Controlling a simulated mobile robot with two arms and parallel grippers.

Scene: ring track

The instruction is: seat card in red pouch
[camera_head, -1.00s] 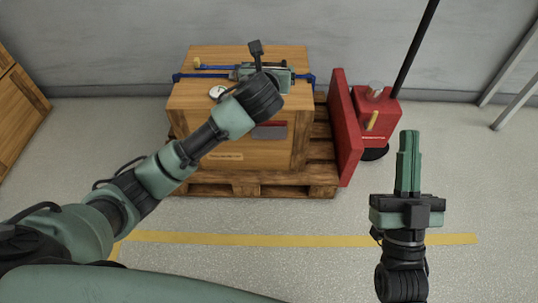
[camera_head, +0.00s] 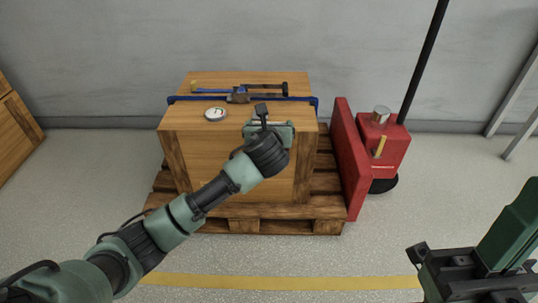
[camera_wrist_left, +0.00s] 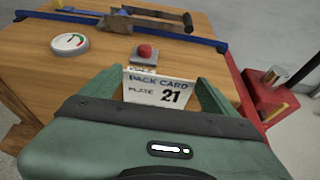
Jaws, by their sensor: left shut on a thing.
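My left gripper (camera_wrist_left: 163,82) is shut on a white card (camera_wrist_left: 158,90), lettered "PACK CARD PLATE 21", in the left wrist view. The card stands between its two green fingers. In the head view the left gripper (camera_head: 268,132) is over the front top edge of the wooden crate (camera_head: 180,135); its fingertips and the card are hidden there. I cannot make out the red pouch now; the gripper and wrist cover part of the crate's front. My right gripper (camera_head: 505,240) is at the lower right, cut by the frame edge, away from the crate.
On the crate top lie a round dial (camera_head: 215,114), a blue strap (camera_head: 200,98) and a long-handled tool (camera_head: 240,94). A red button (camera_wrist_left: 145,51) shows in the wrist view. A pallet (camera_head: 245,220) is below; a red jack-like unit (camera_head: 385,145) stands right.

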